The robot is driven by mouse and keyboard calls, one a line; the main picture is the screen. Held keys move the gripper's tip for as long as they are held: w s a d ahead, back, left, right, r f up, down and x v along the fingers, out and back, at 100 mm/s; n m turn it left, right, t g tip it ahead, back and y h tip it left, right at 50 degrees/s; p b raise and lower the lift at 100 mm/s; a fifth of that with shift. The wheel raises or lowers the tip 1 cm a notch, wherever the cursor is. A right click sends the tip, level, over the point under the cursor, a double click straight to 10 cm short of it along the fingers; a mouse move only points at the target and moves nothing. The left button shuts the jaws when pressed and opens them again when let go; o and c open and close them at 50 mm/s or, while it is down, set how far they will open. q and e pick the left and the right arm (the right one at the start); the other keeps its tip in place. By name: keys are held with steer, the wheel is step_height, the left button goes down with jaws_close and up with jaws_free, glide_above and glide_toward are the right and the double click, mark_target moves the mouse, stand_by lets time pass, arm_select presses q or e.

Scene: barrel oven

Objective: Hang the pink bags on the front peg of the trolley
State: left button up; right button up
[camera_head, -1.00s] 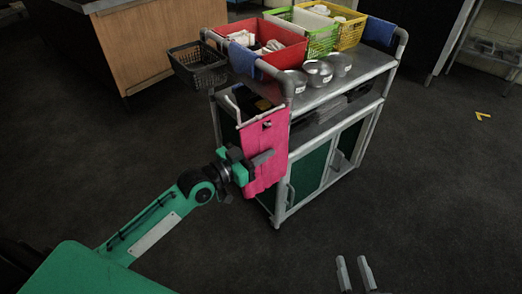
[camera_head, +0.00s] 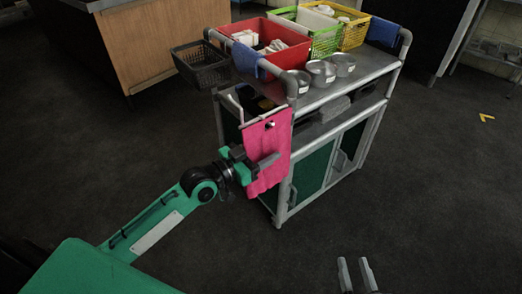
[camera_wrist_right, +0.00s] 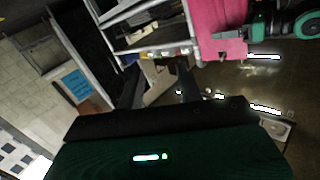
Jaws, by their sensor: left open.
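A pink bag (camera_head: 268,143) hangs flat at the near left corner of the trolley (camera_head: 335,105). Its top edge lies along a light bar, and a small dark peg end (camera_head: 270,124) shows near its top. My left gripper (camera_head: 262,165) is open in front of the bag's lower half; whether it touches the bag I cannot tell. The bag also shows at the top of the right wrist view (camera_wrist_right: 222,28). My right gripper (camera_head: 355,274) is open and empty, low in front of the trolley; its two fingers stand apart in the right wrist view (camera_wrist_right: 158,85).
Red (camera_head: 265,44), green and yellow baskets and several metal tins (camera_head: 320,73) stand on the trolley top. A black wire basket (camera_head: 202,64) hangs at its left end, and blue cloths hang at both ends. A wooden counter (camera_head: 155,45) stands behind left.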

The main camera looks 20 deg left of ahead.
arm_select(q)
steer(key=shift+s, duration=0.1)
steer(key=shift+s+a, duration=0.2)
steer(key=shift+s, duration=0.05)
steer(key=p+v, duration=0.1)
steer(key=v, duration=1.2)
arm_select(e)
steer(key=shift+s+f+g+h, duration=0.15)
steer(key=shift+s+f+g, duration=0.55)
steer(key=shift+f, duration=0.25)
steer(key=shift+s+f+g+h, duration=0.15)
steer(key=shift+s+f+g, duration=0.3)
steer(key=shift+f+g, duration=0.4)
